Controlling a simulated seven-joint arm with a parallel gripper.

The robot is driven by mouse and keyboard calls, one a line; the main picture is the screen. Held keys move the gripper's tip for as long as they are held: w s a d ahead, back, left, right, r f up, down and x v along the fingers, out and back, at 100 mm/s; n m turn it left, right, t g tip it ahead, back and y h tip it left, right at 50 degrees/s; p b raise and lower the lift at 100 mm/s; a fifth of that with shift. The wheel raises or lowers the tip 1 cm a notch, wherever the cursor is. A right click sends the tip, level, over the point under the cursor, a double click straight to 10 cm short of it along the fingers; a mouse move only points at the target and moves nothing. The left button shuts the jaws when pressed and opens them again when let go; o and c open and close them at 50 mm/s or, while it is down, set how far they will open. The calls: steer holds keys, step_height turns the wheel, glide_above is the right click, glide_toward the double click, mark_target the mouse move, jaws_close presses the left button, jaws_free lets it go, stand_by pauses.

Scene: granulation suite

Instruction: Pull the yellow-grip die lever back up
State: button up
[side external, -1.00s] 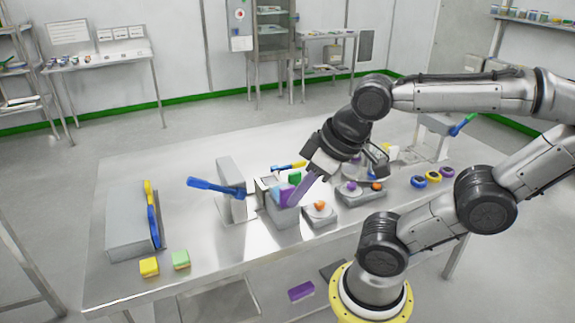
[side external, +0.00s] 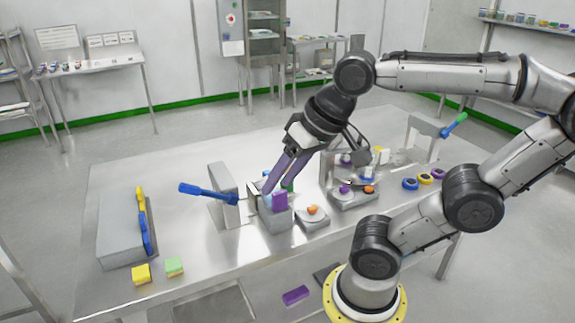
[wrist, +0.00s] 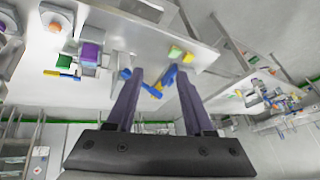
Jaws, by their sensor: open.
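A lever with a yellow grip (wrist: 55,73) shows in the wrist view at left, below a purple block (wrist: 91,55) and green part. It lies roughly level in that picture. In the side view the yellow grip is hidden behind my fingers. The purple block (side external: 279,201) sits on the front of a grey press-like station (side external: 275,222). My gripper (side external: 276,186) is open and empty, its two purple-grey fingers slanting down near the top of this station. The fingers also show in the wrist view (wrist: 160,73), well to the right of the yellow grip. I cannot tell whether they touch anything.
A blue lever (side external: 205,192) on a grey post stands left of my fingers. A grey box (side external: 122,230) with yellow and blue grips is further left. Round stations with orange knobs (side external: 312,210) stand right. A green-grip lever (side external: 454,124) is at the far right.

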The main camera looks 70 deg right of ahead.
steer(key=w+d+r+m+g+h, duration=0.1)
steer(key=w+d+r+m+g, duration=0.15)
steer(key=w+d+m, duration=0.6)
steer(key=w+d+r+m+g, duration=0.1)
steer(key=w+d+r+m, duration=0.2)
steer(key=w+d+m, duration=0.55)
steer(key=d+f+m+g, duration=0.1)
steer(key=d+f, duration=0.3)
steer(key=d, duration=0.3)
steer(key=d+f+m, duration=0.2)
steer(key=d+f, duration=0.2)
steer(key=d, duration=0.4)
steer(key=d+f+m+g, duration=0.1)
steer(key=d+f, duration=0.3)
steer(key=d, duration=0.3)
steer(key=shift+m+y, duration=0.5)
steer(key=shift+m, duration=0.1)
steer(key=s+d+f, duration=0.1)
steer(key=f, duration=0.5)
steer(key=s+d+f, duration=0.1)
steer(key=f, duration=0.4)
steer(key=s+d+f, duration=0.1)
steer(key=s+f, duration=0.1)
steer(key=f, duration=0.4)
steer(key=shift+d+f, duration=0.25)
steer(key=shift+f, duration=0.1)
jaws_close()
